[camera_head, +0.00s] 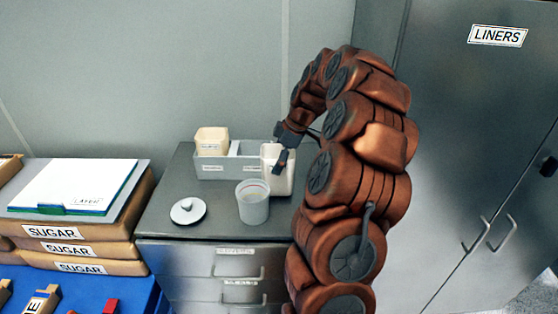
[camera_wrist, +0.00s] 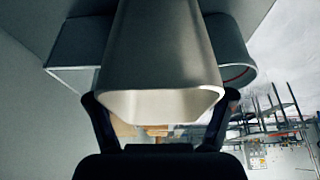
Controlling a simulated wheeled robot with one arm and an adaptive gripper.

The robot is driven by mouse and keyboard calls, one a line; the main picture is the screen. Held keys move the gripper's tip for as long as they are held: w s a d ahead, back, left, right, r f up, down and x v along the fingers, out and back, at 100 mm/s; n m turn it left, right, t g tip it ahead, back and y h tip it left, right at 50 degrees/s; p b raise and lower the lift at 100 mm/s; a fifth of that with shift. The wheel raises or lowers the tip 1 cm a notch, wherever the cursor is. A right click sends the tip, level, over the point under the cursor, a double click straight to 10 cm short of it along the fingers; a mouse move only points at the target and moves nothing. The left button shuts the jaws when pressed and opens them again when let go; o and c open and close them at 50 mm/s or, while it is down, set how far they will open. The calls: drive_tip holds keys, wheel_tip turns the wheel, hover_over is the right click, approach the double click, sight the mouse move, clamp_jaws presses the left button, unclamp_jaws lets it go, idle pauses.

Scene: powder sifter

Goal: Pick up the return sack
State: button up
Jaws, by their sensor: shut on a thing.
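My gripper (camera_head: 283,156) is shut on a cream, open-topped sack (camera_head: 272,184) with a squarish mouth. The sack is at the right end of the grey tray (camera_head: 237,167) on the cabinet top; I cannot tell if it is lifted clear. In the wrist view the same sack (camera_wrist: 165,60) fills the middle, between the two fingers (camera_wrist: 163,105). A second cream sack (camera_head: 211,136) stands in the left part of the tray. Their labels are too small to read, so I cannot tell from them which is the return sack.
A grey cup (camera_head: 253,205) with a reddish ring stands in front of the tray. A white knobbed lid (camera_head: 188,211) lies to its left. Sugar sacks (camera_head: 85,250) with a white book (camera_head: 75,187) on top are stacked left. A tall cabinet marked LINERS (camera_head: 450,130) stands right.

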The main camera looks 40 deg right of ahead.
drive_tip(key=shift+f, duration=0.85)
drive_tip(key=o, duration=1.6)
drive_tip(key=shift+r, duration=0.1)
drive_tip(key=shift+r, duration=0.1)
drive_tip(key=shift+b+v, duration=1.55)
drive_tip(key=shift+v, duration=4.4)
drive_tip(key=shift+a+r, duration=0.1)
